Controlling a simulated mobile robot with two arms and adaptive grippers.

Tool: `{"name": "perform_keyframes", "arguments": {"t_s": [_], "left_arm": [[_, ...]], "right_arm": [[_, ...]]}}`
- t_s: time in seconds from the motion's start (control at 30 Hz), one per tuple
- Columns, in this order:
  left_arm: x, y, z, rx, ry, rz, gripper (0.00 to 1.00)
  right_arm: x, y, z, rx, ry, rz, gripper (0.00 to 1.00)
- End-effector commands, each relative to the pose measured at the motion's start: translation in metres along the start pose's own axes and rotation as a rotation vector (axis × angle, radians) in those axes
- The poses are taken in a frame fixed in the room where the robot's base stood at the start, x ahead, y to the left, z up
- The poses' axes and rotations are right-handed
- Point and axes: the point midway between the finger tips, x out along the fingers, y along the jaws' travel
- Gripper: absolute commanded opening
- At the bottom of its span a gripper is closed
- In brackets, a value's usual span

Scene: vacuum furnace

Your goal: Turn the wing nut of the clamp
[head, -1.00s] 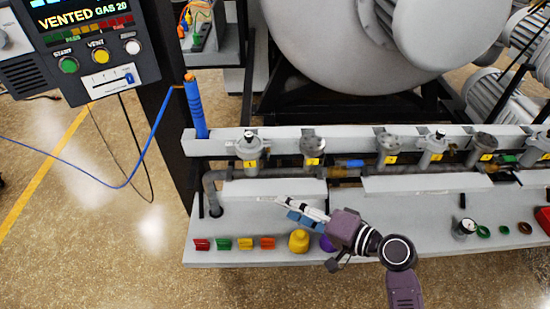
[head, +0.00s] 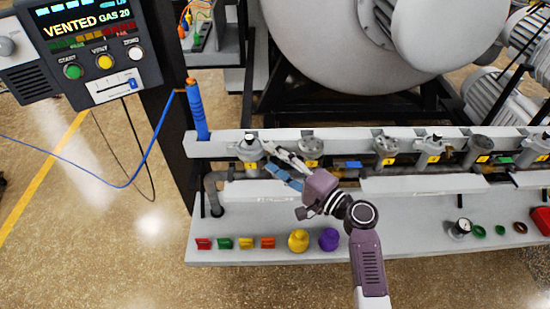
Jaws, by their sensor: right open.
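My right gripper (head: 271,158) is open, its two fingers spread and pointing left and up. It is in front of the pipe run, between the leftmost grey valve (head: 250,150) and the second valve (head: 309,151). The fingers partly cover the pipe there. A small blue fitting (head: 352,165) shows on the pipe right of the second valve. I cannot make out the clamp or its wing nut; they are too small or hidden by the gripper. My left gripper is not in view.
On the bench's front ledge (head: 400,230) are several coloured clips, a yellow knob (head: 298,241) and a purple knob (head: 329,239). A gauge (head: 461,228) and rings lie at right. A blue rod (head: 197,110) with a cable stands at left, beside the control panel (head: 90,50).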

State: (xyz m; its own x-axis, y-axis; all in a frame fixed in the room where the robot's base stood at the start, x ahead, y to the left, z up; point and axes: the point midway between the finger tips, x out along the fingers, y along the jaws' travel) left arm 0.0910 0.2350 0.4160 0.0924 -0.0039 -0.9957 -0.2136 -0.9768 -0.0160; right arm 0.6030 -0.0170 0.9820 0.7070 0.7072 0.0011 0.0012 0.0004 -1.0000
Motion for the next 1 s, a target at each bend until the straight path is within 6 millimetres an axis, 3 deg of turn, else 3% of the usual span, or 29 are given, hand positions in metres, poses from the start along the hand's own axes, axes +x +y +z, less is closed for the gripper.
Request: {"name": "perform_keyframes", "arguments": {"t_s": [0.2,0.6,0.83,1.0], "left_arm": [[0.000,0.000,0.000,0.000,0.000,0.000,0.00],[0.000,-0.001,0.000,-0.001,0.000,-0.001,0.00],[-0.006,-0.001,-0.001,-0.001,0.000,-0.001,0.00],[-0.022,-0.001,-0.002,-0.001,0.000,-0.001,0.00]], "right_arm": [[0.000,0.001,0.000,0.000,0.000,0.001,0.48],[0.000,0.001,0.000,0.000,0.000,0.001,0.06],[0.000,-0.002,0.000,-0.021,0.000,0.020,0.05],[0.000,-0.006,0.000,-0.074,-0.002,0.075,0.05]]}}
